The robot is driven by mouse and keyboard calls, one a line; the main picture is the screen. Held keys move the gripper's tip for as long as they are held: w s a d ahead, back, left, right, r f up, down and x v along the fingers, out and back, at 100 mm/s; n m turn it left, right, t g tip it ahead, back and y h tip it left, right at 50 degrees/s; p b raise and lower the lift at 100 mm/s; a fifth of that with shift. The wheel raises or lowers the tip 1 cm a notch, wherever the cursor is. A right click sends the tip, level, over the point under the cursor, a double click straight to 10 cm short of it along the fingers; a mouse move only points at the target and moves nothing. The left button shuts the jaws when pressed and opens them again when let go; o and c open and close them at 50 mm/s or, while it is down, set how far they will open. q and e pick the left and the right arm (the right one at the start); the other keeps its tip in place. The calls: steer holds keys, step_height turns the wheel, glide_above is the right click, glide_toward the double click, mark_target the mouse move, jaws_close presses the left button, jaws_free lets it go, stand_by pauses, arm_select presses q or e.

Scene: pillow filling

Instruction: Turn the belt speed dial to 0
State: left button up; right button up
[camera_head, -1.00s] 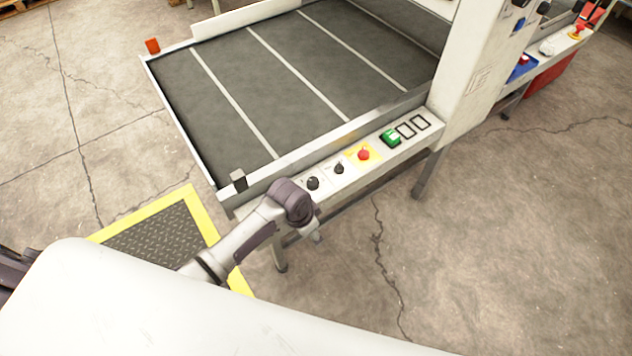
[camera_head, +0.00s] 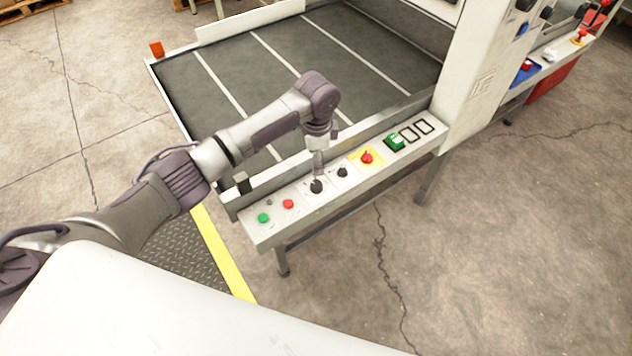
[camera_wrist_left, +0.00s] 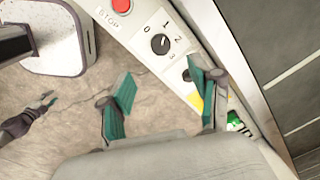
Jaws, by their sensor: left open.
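The dial marked 0 to 3 (camera_wrist_left: 160,44) is a black round knob on the white control strip, beside the red STOP button (camera_wrist_left: 122,5) in the left wrist view. Its pale mark seems to point up and right, near 1 or 2; the exact setting is hard to tell. In the head view, this dial (camera_head: 316,187) is just below my left gripper (camera_head: 318,166). In the left wrist view, my left gripper (camera_wrist_left: 160,72) is open and empty, its teal-padded fingers apart and not around the dial. What seems my right gripper (camera_wrist_left: 42,106) is small at the left.
A second black dial (camera_head: 342,172) and a red button on yellow (camera_head: 367,158) sit farther right on the strip. A green button (camera_head: 264,217) and the red button (camera_head: 288,204) are to the left. The dark belt (camera_head: 350,60) lies behind.

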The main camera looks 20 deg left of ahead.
mark_target(316, 184)
arm_select(q)
steer(key=f, duration=1.2)
steer(key=shift+w+a, duration=0.15)
steer(key=shift+w, duration=0.2)
steer(key=c, duration=1.1)
steer(key=shift+c, duration=0.2)
